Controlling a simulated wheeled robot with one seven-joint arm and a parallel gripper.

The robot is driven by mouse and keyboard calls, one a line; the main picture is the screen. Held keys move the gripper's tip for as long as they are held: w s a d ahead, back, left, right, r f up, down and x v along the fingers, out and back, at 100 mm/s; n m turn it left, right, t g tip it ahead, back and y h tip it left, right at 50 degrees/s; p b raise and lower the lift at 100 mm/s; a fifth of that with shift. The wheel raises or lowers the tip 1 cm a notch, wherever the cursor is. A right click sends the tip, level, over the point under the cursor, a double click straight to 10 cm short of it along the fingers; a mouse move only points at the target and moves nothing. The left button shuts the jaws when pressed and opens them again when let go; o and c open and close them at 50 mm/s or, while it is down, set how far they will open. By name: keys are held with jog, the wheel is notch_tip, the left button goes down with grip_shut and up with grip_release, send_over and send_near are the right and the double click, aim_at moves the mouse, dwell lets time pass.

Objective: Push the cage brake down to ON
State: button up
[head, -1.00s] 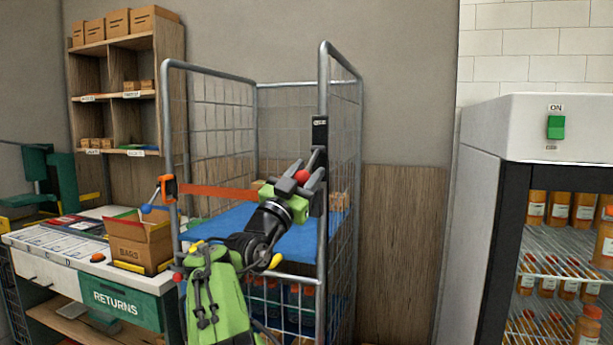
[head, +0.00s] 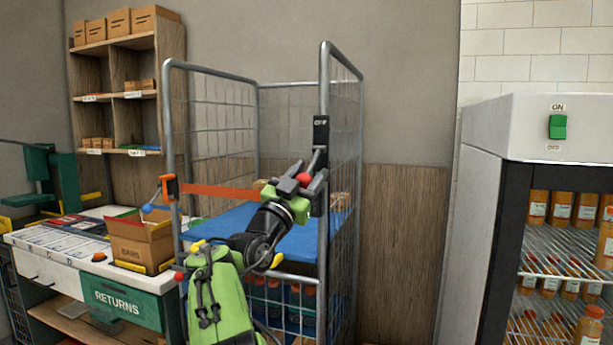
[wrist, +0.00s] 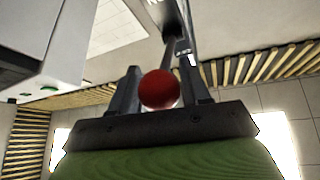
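The roll cage (head: 324,80) stands in the middle of the head view. A dark brake plate (head: 320,130) on its front right post has a label at the top that appears to read OFF. The brake lever (head: 314,162) slants down from the plate to a red ball knob (head: 306,179). My gripper (head: 298,183) is at the knob. In the wrist view, the red knob (wrist: 160,90) sits between my two fingers (wrist: 161,85), which appear to touch it on both sides. The lower part of the plate is partly hidden behind my gripper.
An orange strap (head: 222,192) crosses the cage front above a blue shelf (head: 300,240). A returns counter (head: 40,272) with an open carton (head: 142,242) is at left. A fridge (head: 488,190) with orange bottles is at right. Wall panelling (head: 400,250) shows between cage and fridge.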

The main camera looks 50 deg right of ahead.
jog(key=shift+o, duration=1.3)
jog(key=b+v, duration=0.4)
jog(key=v, duration=1.1)
jog(key=shift+a+f, duration=0.25)
jog(key=shift+a, duration=0.05)
